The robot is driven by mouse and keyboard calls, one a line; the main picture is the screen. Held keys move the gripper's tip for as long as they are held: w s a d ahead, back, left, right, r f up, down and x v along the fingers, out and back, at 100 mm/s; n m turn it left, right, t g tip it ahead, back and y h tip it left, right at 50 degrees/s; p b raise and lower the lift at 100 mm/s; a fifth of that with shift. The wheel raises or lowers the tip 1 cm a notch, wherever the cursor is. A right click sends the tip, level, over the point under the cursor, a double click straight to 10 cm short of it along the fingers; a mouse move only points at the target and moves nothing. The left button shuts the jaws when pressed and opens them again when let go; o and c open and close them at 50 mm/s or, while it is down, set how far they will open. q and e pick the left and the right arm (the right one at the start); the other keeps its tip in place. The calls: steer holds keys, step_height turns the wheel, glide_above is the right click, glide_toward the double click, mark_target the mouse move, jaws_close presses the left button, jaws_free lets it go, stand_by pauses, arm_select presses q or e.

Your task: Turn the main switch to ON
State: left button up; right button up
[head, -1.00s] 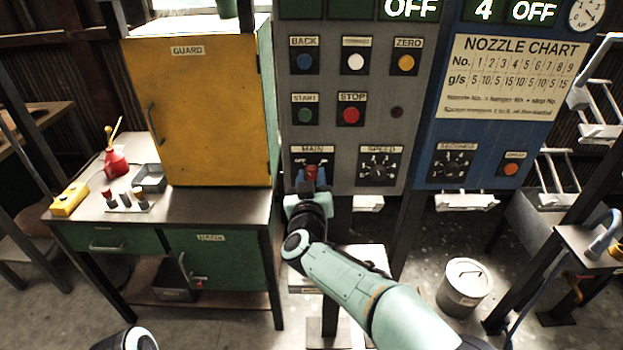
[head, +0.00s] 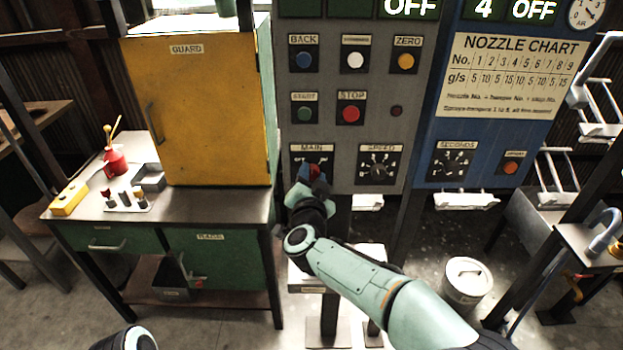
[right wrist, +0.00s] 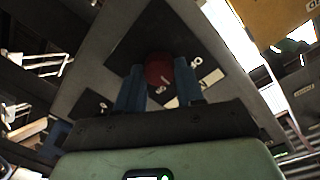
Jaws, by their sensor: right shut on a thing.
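The main switch (head: 315,171) is a red knob on a dark plate under the MAIN label, low on the grey panel (head: 340,120). My right gripper (head: 309,172) is at the knob and largely covers it in the head view. In the right wrist view the red knob (right wrist: 159,69) sits between the two blue fingers (right wrist: 158,88) of my right gripper, which is shut on it. The wrist view is rolled against the panel. My left gripper is not in view; only part of my left arm shows at the bottom left.
The SPEED dial (head: 379,165) is close right of the switch. START (head: 304,108) and STOP (head: 351,113) buttons are above. A yellow GUARD cabinet (head: 200,110) stands on the bench to the left. The blue panel (head: 425,140) is to the right.

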steer(key=m+b, duration=0.1)
steer(key=m, duration=0.2)
steer(key=shift+d+m, duration=0.1)
steer(key=shift+m, duration=0.2)
steer(key=m+b, duration=0.1)
steer(key=m, duration=0.1)
steer(key=shift+m, duration=0.4)
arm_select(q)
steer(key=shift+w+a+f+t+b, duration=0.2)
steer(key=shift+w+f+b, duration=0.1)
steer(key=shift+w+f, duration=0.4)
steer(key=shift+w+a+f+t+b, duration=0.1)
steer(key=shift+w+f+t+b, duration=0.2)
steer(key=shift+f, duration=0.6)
arm_select(e)
steer(key=shift+m+y, duration=0.3)
steer(key=shift+m, duration=0.6)
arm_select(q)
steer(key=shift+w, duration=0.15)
arm_select(e)
steer(key=o, duration=1)
steer(key=shift+o, duration=0.2)
steer(key=shift+s, duration=0.1)
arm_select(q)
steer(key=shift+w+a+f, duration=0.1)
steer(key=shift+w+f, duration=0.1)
arm_select(e)
steer(key=s, duration=1.3)
steer(key=shift+s+r, duration=0.15)
steer(key=shift+r, duration=0.2)
